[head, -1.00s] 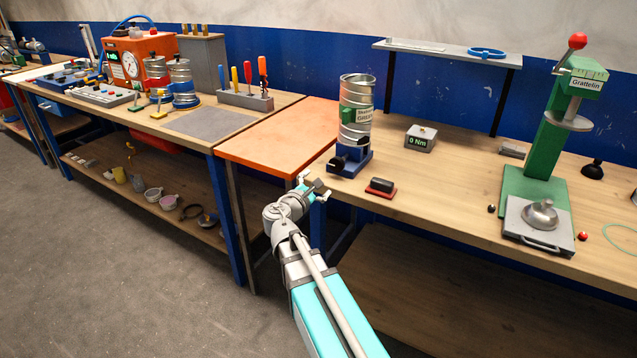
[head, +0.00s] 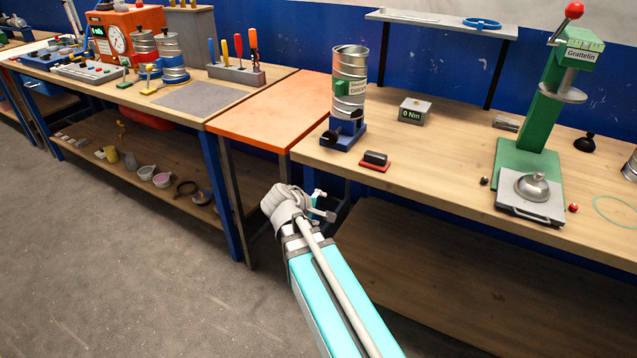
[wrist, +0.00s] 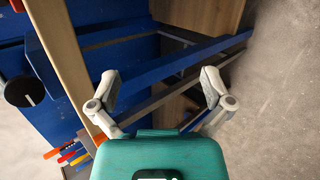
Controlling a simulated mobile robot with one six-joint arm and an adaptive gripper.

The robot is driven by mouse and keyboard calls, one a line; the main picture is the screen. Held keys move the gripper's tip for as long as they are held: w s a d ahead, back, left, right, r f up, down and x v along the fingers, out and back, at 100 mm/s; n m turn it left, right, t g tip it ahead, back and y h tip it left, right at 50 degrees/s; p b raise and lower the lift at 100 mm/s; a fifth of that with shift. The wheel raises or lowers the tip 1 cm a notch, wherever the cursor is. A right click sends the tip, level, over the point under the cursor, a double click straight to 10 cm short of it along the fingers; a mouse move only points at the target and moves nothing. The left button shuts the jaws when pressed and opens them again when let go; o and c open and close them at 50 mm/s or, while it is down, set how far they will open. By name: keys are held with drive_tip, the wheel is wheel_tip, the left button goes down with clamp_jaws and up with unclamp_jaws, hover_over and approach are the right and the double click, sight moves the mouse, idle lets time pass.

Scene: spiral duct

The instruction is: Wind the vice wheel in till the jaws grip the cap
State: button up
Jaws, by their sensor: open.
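A blue vice-like block (head: 351,134) with a dark round wheel or knob (head: 330,137) on its left front side stands at the near left corner of the wooden bench. A silver ribbed duct (head: 350,70) with a green part and label stands upright on it. I cannot make out a separate cap or the gap of the jaws. My gripper (head: 321,206) is in front of and below the bench edge, apart from the block. In the wrist view its two fingers (wrist: 160,84) are spread and empty. A dark round knob (wrist: 25,88) shows there at the left edge.
A black block on a red base (head: 375,160) and a "0 Nm" readout box (head: 413,110) sit near the vice. A green press (head: 530,130) stands further right. An orange table (head: 270,112) adjoins on the left. Open floor lies left of my arm.

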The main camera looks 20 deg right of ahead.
drive_tip(key=s+a+f+m+g+y, duration=0.2)
drive_tip(key=s+a+f+m+y, duration=0.1)
drive_tip(key=s+a+y, duration=0.1)
drive_tip(key=s+a+f+m+g+y, duration=0.2)
drive_tip(key=s+a+f+m+y, duration=0.1)
drive_tip(key=a, duration=0.5)
drive_tip(key=shift+s+f+m+y, duration=0.25)
drive_tip(key=shift+s+m+y, duration=0.65)
drive_tip(key=shift+s, duration=0.5)
